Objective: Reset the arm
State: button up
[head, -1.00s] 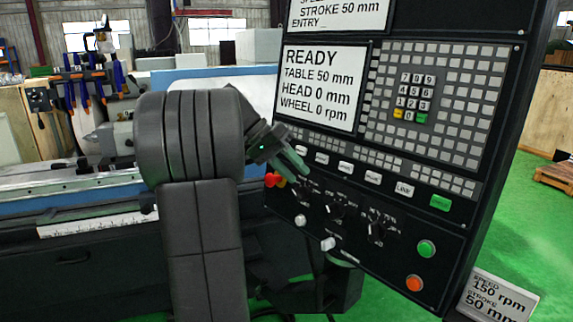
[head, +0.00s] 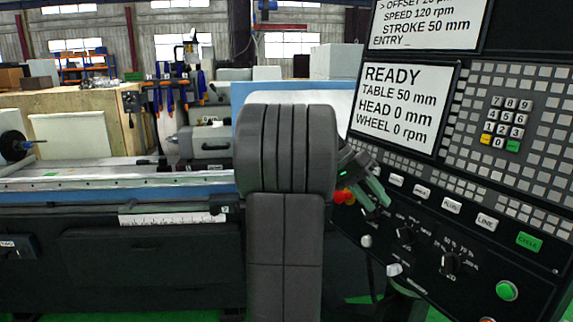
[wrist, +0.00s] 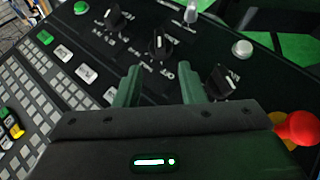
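My gripper (head: 376,192) is in front of the lower part of the control panel (head: 450,185) in the head view, right of my dark arm. In the wrist view my gripper (wrist: 160,84) shows two green fingers standing apart with nothing between them, so it is open and empty. Beyond the fingers are black rotary knobs (wrist: 159,45) on the panel. I cannot tell how far the fingertips are from the panel. The screen (head: 403,105) reads READY, TABLE 50 mm, HEAD 0 mm, WHEEL 0 rpm.
A red button (wrist: 296,127) is close to the gripper's right side in the wrist view. A green button (head: 507,291) is low on the panel.

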jog(key=x, duration=0.8)
jog(key=shift+d+f+p, duration=0.2)
jog(key=shift+f+p, duration=0.05)
jog(key=shift+p, duration=0.05)
jog(key=shift+s, duration=0.1)
